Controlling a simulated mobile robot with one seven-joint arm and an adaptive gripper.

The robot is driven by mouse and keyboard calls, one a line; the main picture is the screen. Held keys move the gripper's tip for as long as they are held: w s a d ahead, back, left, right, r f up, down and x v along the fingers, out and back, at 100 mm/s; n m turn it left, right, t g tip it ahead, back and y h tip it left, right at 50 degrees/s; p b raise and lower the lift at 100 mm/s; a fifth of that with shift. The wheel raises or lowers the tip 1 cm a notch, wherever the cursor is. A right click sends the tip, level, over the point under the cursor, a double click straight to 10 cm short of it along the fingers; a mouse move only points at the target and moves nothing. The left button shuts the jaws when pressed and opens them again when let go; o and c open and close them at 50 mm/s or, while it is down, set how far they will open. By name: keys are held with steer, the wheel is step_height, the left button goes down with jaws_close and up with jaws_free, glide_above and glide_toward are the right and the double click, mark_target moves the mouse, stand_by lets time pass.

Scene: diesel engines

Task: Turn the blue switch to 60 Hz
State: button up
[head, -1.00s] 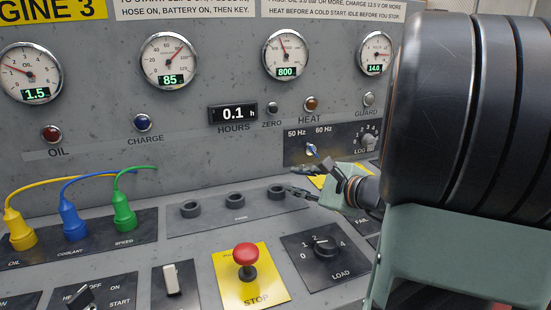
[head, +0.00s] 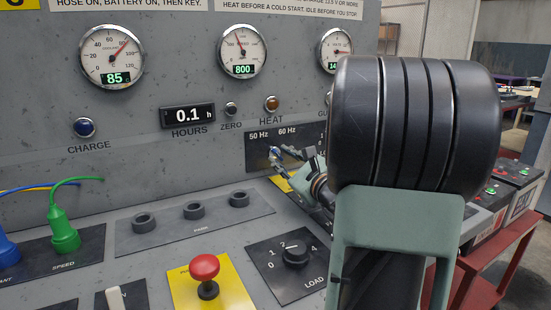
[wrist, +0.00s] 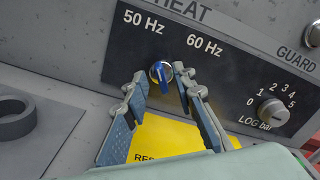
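The blue switch (wrist: 160,73) sits on a dark plate (wrist: 112,62) below the 50 Hz and 60 Hz labels. Its blue handle appears to slant toward the 50 Hz side. In the head view the switch (head: 273,151) is small and partly covered by my fingers. My gripper (wrist: 161,77) is open, with one fingertip on each side of the switch in the wrist view. A gap shows between the handle and each finger; I cannot tell how deep the tips reach. In the head view my gripper (head: 285,153) is at the plate.
A LOG bar knob (wrist: 273,112) is right of the switch. A yellow label plate (wrist: 165,138) lies below.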

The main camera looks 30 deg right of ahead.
steer(key=shift+w, duration=0.95)
steer(key=shift+c, duration=0.4)
jaws_close()
